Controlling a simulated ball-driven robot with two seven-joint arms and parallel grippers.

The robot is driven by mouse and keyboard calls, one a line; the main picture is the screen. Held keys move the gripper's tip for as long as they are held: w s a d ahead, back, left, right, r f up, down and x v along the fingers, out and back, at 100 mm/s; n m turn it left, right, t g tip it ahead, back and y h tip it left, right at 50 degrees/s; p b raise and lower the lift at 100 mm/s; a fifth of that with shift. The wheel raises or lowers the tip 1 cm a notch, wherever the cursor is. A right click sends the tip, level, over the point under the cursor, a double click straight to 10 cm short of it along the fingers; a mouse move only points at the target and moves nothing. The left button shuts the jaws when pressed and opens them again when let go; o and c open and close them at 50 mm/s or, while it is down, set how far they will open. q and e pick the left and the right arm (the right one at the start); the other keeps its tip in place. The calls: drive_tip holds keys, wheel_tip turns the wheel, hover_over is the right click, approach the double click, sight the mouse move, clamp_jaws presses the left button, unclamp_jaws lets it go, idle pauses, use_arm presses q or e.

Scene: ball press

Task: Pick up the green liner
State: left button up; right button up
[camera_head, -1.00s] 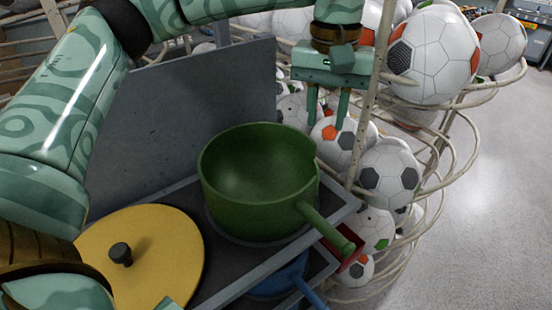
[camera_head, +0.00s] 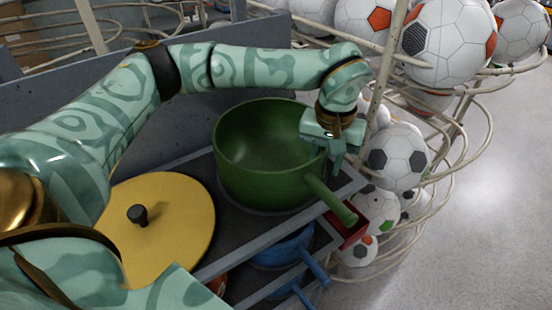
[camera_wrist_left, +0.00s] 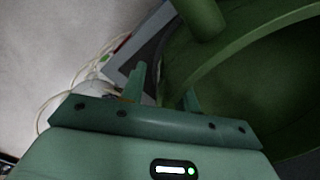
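The green liner is a deep green pan (camera_head: 262,165) with a straight handle (camera_head: 332,202), upright on a grey shelf. Its rim and dark inside fill the right of the left wrist view (camera_wrist_left: 265,80). My left gripper (camera_head: 335,163) points down at the pan's right rim, just behind the handle. In the left wrist view its two fingers (camera_wrist_left: 163,82) stand apart, with the pan's edge close by or between them. I cannot tell whether they touch it. The gripper hides part of the right rim. My right gripper does not show.
A yellow lid (camera_head: 172,235) with a black knob lies left of the pan. A blue pan (camera_head: 280,252) and a red item (camera_head: 347,232) sit lower down. A wire rack of soccer balls (camera_head: 398,158) stands close on the right. Grey floor is open at far right.

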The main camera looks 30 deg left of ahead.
use_arm(q)
drive_tip(key=shift+a+f, duration=0.15)
drive_tip(key=shift+a, duration=0.05)
drive_tip(key=shift+s+a, duration=0.1)
drive_tip(key=shift+c, duration=1)
clamp_jaws()
